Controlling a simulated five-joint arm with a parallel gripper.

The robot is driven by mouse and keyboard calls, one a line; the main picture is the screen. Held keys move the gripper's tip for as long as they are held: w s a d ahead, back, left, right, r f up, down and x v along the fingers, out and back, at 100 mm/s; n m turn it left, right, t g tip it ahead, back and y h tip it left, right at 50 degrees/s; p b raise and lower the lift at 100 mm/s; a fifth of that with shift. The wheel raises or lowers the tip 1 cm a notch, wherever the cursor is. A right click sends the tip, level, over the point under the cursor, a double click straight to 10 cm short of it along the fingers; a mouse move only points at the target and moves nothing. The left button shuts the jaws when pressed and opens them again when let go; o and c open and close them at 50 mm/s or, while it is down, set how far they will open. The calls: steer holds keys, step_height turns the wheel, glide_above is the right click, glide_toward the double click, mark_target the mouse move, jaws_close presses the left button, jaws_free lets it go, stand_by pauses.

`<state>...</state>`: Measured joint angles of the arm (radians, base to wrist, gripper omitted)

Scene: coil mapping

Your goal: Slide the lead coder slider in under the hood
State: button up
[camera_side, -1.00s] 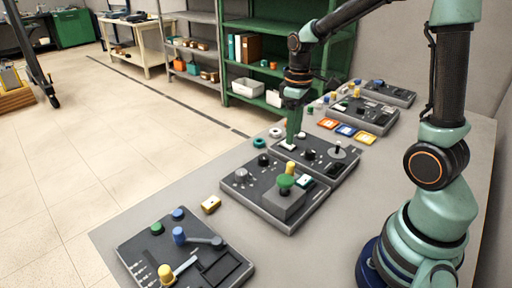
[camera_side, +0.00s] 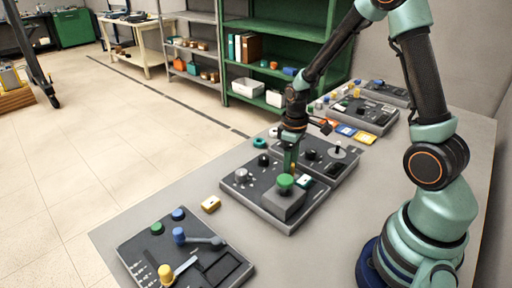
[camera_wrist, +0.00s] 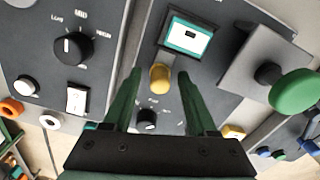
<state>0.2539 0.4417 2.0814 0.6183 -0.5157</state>
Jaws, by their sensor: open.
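No part is readably labelled as the lead coder slider or the hood, so I cannot tell which they are. My gripper (camera_side: 290,160) is open over the middle control panel (camera_side: 256,205). In the wrist view, a yellow knob (camera_wrist: 160,79) shows between the fingertips of my gripper (camera_wrist: 160,74). I cannot tell whether the fingers touch it. In the side view the fingers mostly hide this knob. A grey block (camera_side: 284,203) with a green mushroom button (camera_side: 285,181) stands beside it. A small teal-framed display (camera_wrist: 189,38) is just beyond the knob in the wrist view.
The green button (camera_wrist: 296,91) stands high, right of my fingers. The neighbouring panel carries a black dial (camera_wrist: 72,47) and a white switch (camera_wrist: 76,99). A nearer panel (camera_side: 140,252) has blue and yellow levers. Bare tabletop (camera_side: 330,240) lies to the right.

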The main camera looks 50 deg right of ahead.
jaws_close()
stand_by(1.4)
